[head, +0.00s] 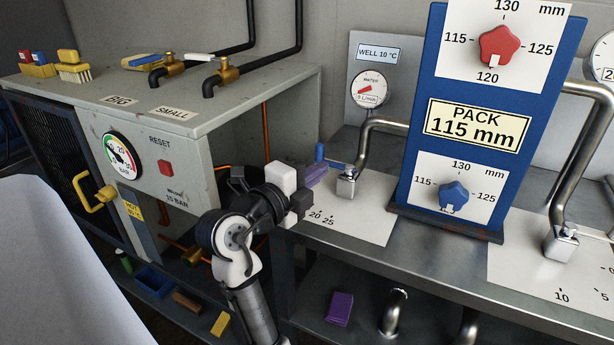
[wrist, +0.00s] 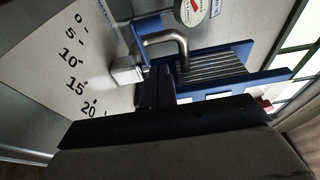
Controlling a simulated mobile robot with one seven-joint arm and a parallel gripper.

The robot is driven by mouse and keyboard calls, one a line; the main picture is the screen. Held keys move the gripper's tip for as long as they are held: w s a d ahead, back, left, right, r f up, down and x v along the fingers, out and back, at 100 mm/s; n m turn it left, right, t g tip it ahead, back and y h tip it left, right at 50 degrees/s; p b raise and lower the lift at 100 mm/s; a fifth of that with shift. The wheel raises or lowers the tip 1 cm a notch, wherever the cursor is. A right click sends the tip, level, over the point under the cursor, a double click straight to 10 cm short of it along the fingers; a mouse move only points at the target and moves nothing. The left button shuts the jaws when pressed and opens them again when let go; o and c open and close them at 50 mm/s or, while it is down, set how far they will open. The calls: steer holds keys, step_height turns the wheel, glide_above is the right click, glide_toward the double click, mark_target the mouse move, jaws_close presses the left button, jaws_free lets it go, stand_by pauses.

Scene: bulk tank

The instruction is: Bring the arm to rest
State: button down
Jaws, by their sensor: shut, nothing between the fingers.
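My arm reaches up from the bottom of the head view, bent at a black and white joint. My gripper (head: 301,201) is at its end, over the left end of the metal bench (head: 420,245), and its fingertips are hard to make out there. In the wrist view my gripper (wrist: 155,88) shows as dark fingers close together, with nothing between them. Beyond them are a metal tap block (wrist: 127,72) and a white scale plate (wrist: 60,60). I cannot tell how far the fingers are from the tap block.
A blue panel (head: 415,190) with red and blue knobs stands on the bench. A grey cabinet (head: 235,115) with a gauge is left of my arm. A bent pipe (head: 380,127) rises nearby.

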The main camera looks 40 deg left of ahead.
steer(key=s+b, duration=0.1)
steer(key=s, duration=0.8)
steer(key=shift+s, duration=0.25)
steer(key=shift+r, duration=0.1)
